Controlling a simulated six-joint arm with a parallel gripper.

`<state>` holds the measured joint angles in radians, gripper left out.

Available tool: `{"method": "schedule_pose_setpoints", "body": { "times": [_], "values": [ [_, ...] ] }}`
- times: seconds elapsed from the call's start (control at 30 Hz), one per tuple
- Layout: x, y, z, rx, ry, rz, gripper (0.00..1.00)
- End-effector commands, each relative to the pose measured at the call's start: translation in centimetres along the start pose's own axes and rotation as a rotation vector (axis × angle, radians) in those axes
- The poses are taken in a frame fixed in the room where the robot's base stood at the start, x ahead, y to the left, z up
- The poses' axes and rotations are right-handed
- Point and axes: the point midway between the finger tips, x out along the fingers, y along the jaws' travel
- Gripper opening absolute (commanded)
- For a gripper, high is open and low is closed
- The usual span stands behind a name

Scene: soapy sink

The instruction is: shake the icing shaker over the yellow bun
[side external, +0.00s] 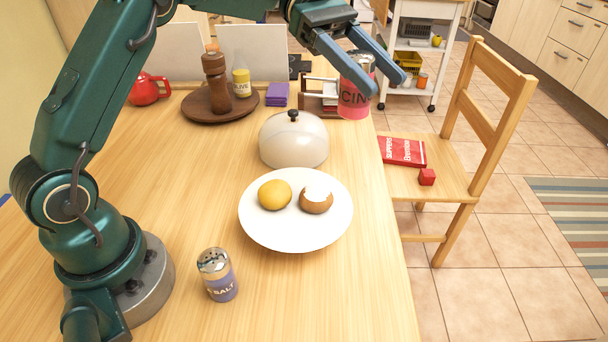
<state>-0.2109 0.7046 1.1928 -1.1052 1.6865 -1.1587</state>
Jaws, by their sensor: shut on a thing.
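My gripper (385,86) is at the top right and is shut on the icing shaker (355,100). The shaker is pink with a grey top and dark letters, part of which a finger hides. It looks roughly upright, held up near the table's right edge in the picture. The yellow bun (275,194) sits on the left part of a white plate (296,236), with no white on it that I can see. The shaker is above and to the right of this bun in the picture, not over it.
A brown bun with a white top (316,201) sits on the plate beside the yellow one. A domed cover (293,143) stands behind the plate, and a salt shaker (217,275) in front. A round tray (207,113) holds a pepper mill. A chair (450,165) stands right.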

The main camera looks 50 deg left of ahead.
Motion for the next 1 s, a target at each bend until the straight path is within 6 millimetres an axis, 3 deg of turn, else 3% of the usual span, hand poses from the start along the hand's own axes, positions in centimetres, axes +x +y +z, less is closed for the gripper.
{"method": "schedule_pose_setpoints", "body": {
  "times": [0.67,0.87,1.0],
  "values": [
    [0.1,-0.1,-0.2,0.009,0.051,-0.012,0.0],
    [-0.2,-2.5,-2.5,0.03,0.124,-0.067,0.0],
    [-1.9,-5.1,-4.2,0.044,0.175,-0.087,0.0]
  ]
}}
